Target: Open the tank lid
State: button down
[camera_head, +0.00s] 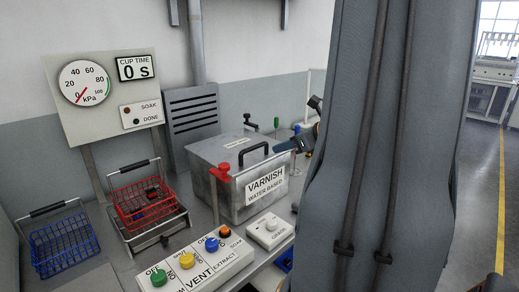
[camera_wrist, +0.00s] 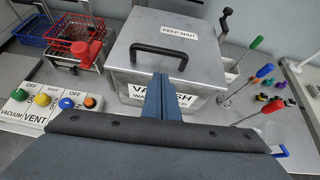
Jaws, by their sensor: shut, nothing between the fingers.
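The grey metal tank (camera_head: 228,192) stands on the bench with a "VARNISH WATER BASED" label on its front. Its flat lid (camera_head: 212,149) is down. A black bar handle (camera_head: 256,148) stands on the lid and also shows in the wrist view (camera_wrist: 165,49). A red-topped clamp (camera_head: 220,172) sits at the tank's front corner; its red knob also shows in the wrist view (camera_wrist: 88,55). My gripper (camera_wrist: 159,78) is shut and empty, with its blue fingertips in front of the handle, seemingly apart from it.
A red wire basket (camera_head: 145,205) rests on a stand left of the tank, with a blue basket (camera_head: 62,245) farther left. A panel of coloured knobs (camera_head: 195,265) lies in front. Levers with coloured knobs (camera_wrist: 262,72) stand right of the tank. Space above the lid looks clear.

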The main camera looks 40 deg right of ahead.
aim_at(264, 160)
jog(key=shift+m, duration=0.4)
jog(key=x, duration=0.3)
jog(key=d+p+x, duration=0.1)
jog(key=x, duration=0.2)
jog(key=p+x, duration=0.1)
jog(key=x, duration=0.2)
jog(key=shift+w+d, duration=0.15)
jog(key=shift+w, duration=0.35)
jog(key=shift+r, duration=0.15)
